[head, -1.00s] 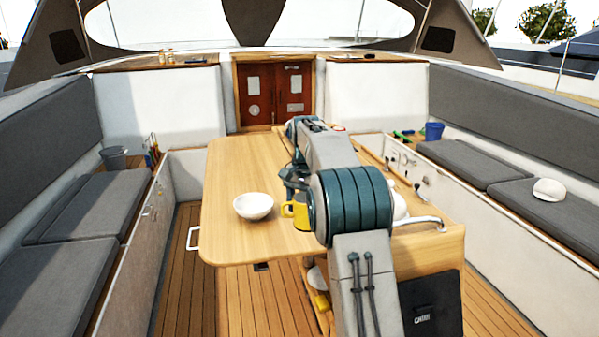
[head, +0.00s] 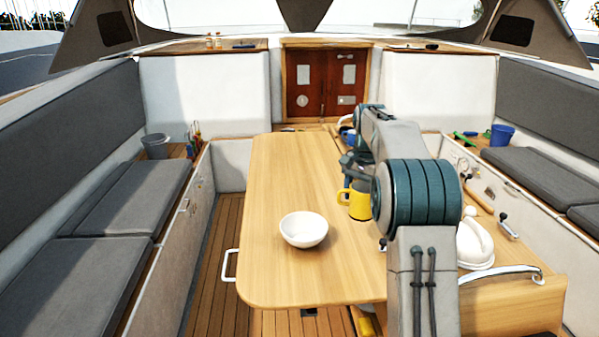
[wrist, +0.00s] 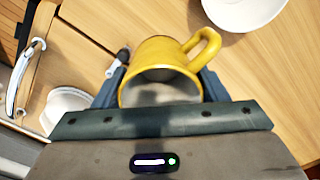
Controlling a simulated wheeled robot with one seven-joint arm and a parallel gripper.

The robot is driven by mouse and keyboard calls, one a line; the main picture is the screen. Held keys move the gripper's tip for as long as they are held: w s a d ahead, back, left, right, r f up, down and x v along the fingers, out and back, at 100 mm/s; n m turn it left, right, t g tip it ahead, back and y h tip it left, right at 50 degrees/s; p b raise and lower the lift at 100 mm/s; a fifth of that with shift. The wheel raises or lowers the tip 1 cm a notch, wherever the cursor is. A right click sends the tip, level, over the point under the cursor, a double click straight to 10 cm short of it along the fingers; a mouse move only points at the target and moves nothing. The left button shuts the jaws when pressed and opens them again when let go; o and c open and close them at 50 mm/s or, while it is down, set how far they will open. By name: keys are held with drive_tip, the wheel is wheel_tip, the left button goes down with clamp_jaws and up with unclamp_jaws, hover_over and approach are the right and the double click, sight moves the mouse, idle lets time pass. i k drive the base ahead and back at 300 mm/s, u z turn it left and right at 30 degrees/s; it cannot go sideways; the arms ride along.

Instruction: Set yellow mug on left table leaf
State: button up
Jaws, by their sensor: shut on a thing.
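The yellow mug (wrist: 163,52) is between the two fingers of my gripper (wrist: 160,88) in the wrist view, with its open mouth facing the camera and its handle to the upper right. My gripper is shut on it. In the head view the yellow mug (head: 356,203) shows left of my arm, over the table's right part; my arm hides part of it. I cannot tell whether it touches the table. The left table leaf (head: 275,190) is light wood, with a white bowl (head: 304,230) on its near part.
The leaf is clear beyond the bowl. A white rounded object (head: 474,245) and a metal rail (head: 500,270) are right of my arm. A blue mug (head: 347,134) is at the table's far end. Grey-cushioned benches (head: 75,275) line both sides.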

sight(314, 208)
drive_tip(key=i, duration=0.95)
